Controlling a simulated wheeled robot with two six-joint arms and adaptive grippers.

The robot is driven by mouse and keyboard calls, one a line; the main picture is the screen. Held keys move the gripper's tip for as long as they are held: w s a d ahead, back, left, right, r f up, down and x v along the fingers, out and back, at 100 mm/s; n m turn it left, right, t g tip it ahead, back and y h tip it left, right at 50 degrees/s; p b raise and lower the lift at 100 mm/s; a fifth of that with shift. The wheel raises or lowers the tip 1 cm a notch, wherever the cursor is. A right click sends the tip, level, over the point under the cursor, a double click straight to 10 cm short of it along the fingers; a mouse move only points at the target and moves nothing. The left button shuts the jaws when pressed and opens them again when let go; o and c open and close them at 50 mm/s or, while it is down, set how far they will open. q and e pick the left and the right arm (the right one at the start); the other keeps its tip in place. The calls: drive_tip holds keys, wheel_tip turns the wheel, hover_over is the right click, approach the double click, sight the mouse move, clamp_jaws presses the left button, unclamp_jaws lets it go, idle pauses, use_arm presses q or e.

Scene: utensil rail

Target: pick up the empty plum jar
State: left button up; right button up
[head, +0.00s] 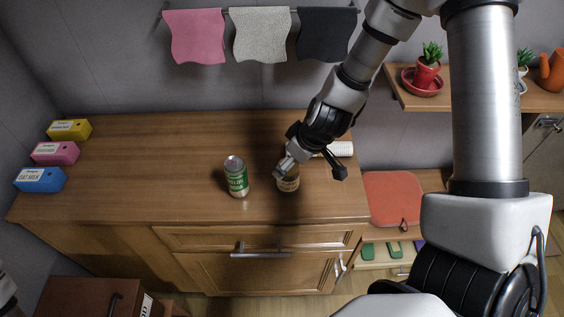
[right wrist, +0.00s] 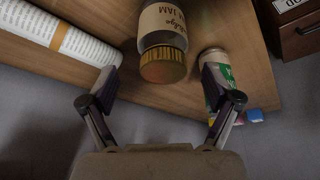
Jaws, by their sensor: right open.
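A jar (head: 289,182) with a cream label stands upright on the wooden counter (head: 150,170), partly hidden by my right gripper in the head view. In the right wrist view the jar (right wrist: 164,30) shows a gold lid and a label on which "JAM" can be read; I cannot tell what is inside. My right gripper (head: 312,168) is open and close above the jar. In the right wrist view its fingers (right wrist: 163,82) are spread, with the lid beyond and between the tips, and nothing is held.
A green-labelled can (head: 237,178) stands just left of the jar; it is near one finger in the right wrist view (right wrist: 222,72). A white printed roll (head: 341,149) lies right of the jar. Yellow, pink and blue boxes (head: 40,179) stand far left. Towels (head: 261,34) hang behind.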

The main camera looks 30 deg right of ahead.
drive_tip(key=f+b, duration=0.1)
drive_tip(key=f, duration=0.1)
drive_tip(key=f+b, duration=0.1)
drive_tip(key=shift+a+f+b, duration=0.1)
drive_tip(key=shift+a+b, duration=0.15)
drive_tip(key=shift+b, duration=0.05)
drive_tip(key=shift+w+a+f+b, duration=0.2)
drive_tip(key=shift+w+f+b, duration=0.4)
drive_tip(key=shift+w+f, duration=0.4)
drive_tip(key=shift+s+r, duration=0.25)
drive_tip(key=shift+c, duration=1.4)
drive_tip(key=c, duration=1.1)
drive_tip(key=shift+o, duration=0.2)
